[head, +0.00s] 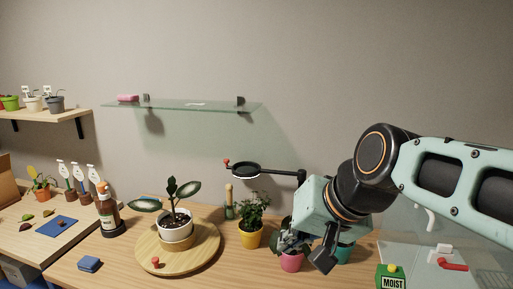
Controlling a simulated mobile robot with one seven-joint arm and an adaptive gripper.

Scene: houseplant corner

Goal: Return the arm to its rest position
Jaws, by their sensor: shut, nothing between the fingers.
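My gripper (318,255) is in the right half of the head view, at the end of my arm, pointing down. It is shut with nothing between its fingers. It is over the table near a pink pot (291,262) with a grey-green plant, and partly overlaps that plant in the picture. Whether it touches the plant cannot be told. A teal pot (345,252) is partly hidden behind the gripper.
A plant in a white pot (176,229) stands on a round wooden turntable (150,256) with a red knob. A yellow pot (250,236), a brown bottle (108,215) and a blue block (89,264) are on the table. A glass shelf (190,106) hangs above.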

